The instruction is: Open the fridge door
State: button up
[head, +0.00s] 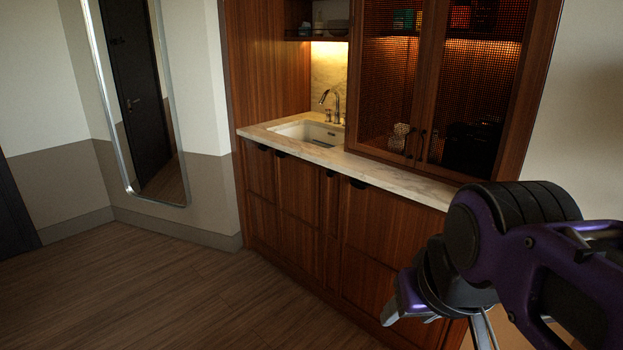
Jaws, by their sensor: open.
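No door in the head view is clearly marked as a fridge. Wooden fronts line the lower cabinet (310,225) under the counter, all closed, with small dark pulls along their top edge. I cannot tell which of them, if any, is the fridge door. My gripper (484,328) is at the lower right, in front of the cabinet's right end, open and apparently empty. Its metal fingers run down to the picture's bottom edge, so their tips are hard to see. My purple and black arm hides the right end of the lower cabinet.
A marble counter (400,181) with a sink (308,132) and tap (336,104) runs above the fronts. A mesh-door upper cabinet (430,75) stands on it at the right, closed. A tall mirror (147,110) leans on the left wall. The wooden floor (170,290) is clear.

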aim_at(384, 231)
jog(key=i, duration=1.15)
